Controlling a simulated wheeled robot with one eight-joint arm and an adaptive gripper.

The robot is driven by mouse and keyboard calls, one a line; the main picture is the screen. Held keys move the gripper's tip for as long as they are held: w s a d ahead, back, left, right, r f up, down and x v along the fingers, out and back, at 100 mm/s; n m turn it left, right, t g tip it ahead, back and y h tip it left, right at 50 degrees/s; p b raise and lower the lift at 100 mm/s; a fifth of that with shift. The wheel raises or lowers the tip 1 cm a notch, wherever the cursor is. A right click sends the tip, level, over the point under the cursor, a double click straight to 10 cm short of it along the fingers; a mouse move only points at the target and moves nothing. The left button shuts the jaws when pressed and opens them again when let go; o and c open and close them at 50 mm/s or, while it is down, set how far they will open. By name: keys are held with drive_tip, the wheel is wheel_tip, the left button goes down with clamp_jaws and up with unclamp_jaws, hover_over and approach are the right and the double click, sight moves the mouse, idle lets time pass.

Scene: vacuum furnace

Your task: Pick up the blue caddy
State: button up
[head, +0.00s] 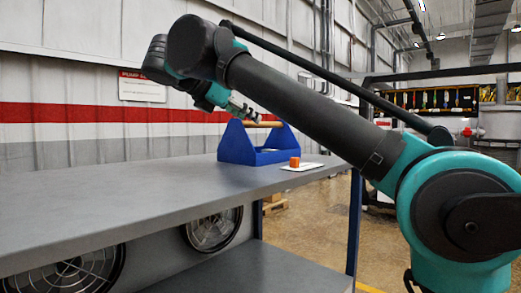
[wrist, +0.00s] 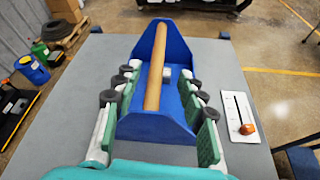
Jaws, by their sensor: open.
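The blue caddy (head: 262,155) stands upright near the far right end of the grey table in the head view. It has two pointed end walls with a wooden rod handle (head: 264,124) across the top. In the wrist view the caddy (wrist: 176,35) is in the middle, with the handle (wrist: 155,68) running lengthwise. My gripper (head: 248,112) is above the caddy, near the handle. In the wrist view my gripper (wrist: 155,90) is open, its fingers on either side of the handle. I cannot tell how far the fingertips are above the tray. A small pale object (wrist: 167,74) shows inside the caddy.
The table's left part is clear. A blue post (head: 354,215) and the table's end edge are close by.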

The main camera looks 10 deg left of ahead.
drive_tip(key=shift+x, duration=2.8)
drive_tip(key=shift+a, duration=0.2)
drive_tip(key=shift+c, duration=0.6)
clamp_jaws()
drive_tip(key=shift+r, duration=0.1)
